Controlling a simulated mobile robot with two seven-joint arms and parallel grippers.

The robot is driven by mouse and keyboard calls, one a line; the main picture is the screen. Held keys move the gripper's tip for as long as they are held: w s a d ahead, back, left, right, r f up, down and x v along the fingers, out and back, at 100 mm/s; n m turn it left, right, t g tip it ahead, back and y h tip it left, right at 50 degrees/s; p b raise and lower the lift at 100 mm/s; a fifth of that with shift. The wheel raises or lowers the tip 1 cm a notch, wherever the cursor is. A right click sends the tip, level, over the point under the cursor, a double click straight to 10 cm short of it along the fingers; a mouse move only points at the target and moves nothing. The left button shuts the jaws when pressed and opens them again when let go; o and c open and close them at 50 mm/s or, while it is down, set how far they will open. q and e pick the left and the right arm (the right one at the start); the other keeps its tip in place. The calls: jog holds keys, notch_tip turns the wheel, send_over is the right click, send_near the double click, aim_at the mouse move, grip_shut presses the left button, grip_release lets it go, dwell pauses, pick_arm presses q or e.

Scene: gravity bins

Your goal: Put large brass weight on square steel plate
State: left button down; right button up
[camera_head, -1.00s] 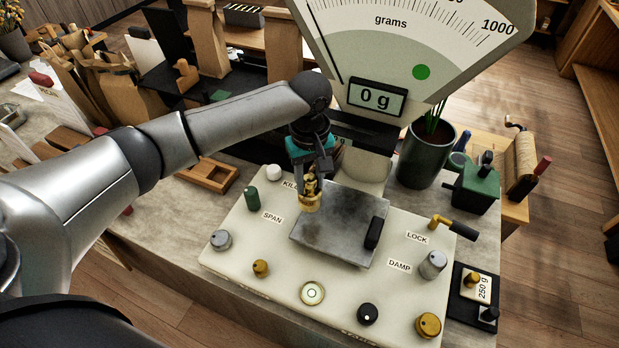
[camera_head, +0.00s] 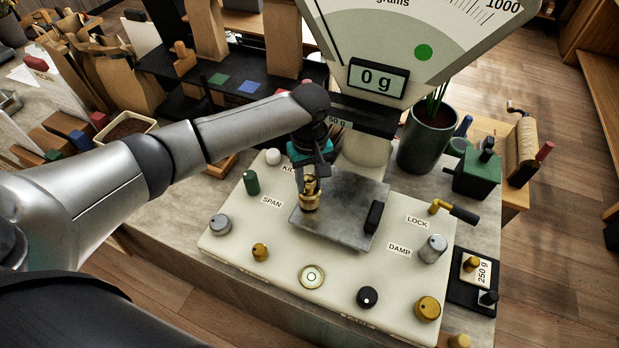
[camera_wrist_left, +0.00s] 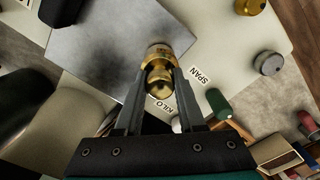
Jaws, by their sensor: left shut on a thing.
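My left gripper (camera_head: 311,181) is shut on the large brass weight (camera_head: 309,202), which is upright with its knob between the fingers. The weight is over the left edge of the square steel plate (camera_head: 345,196); I cannot tell whether its base touches the plate. In the left wrist view the brass weight (camera_wrist_left: 158,62) sits between the fingertips of the gripper (camera_wrist_left: 158,82), overlapping the edge of the steel plate (camera_wrist_left: 105,50). My right gripper does not show.
The scale display (camera_head: 376,78) reads 0 g. A black block (camera_head: 374,217) lies on the plate's right side. A green knob (camera_head: 251,183), a LOCK lever (camera_head: 455,212) and several other knobs surround the plate. A plant pot (camera_head: 427,145) stands behind.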

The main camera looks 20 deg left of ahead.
pick_arm(q)
jog(key=shift+f, duration=0.4)
dwell(0.4)
jog(key=shift+c, duration=2.2)
grip_release()
jog(key=shift+f, duration=0.1)
notch_tip(320, 180, up, 15)
